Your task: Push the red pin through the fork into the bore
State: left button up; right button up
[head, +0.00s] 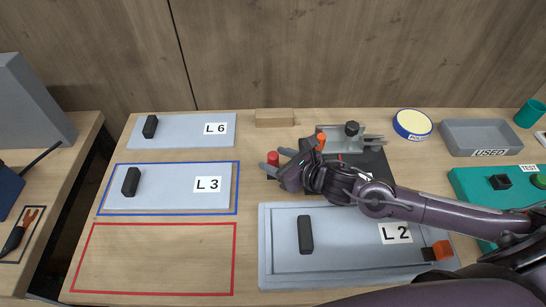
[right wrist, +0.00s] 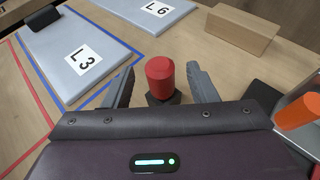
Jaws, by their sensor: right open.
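The red pin (head: 273,157) stands upright at the middle of the table. In the right wrist view the red pin (right wrist: 160,76) rises from a small dark base between my two fingers. My right gripper (head: 275,162) is open, with one finger on each side of the pin and visible gaps to it. A grey metal fixture (head: 338,143) with prongs at its right side, a black knob and an orange cylinder (head: 320,141) stands behind my right wrist. It looks like the fork; its bore cannot be made out. My left gripper is not in view.
Panels L6 (head: 180,128) and L3 (head: 165,200) lie left; panel L2 (head: 350,250) lies in front, below my right arm. A wooden block (head: 274,118) sits at the back. A grey USED tray (head: 482,137) is at right. The red-outlined area (head: 155,260) is bare.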

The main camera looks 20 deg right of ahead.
jog(key=shift+p+x, duration=0.35)
jog(key=shift+x, duration=1.3)
jog(key=c, duration=1.1)
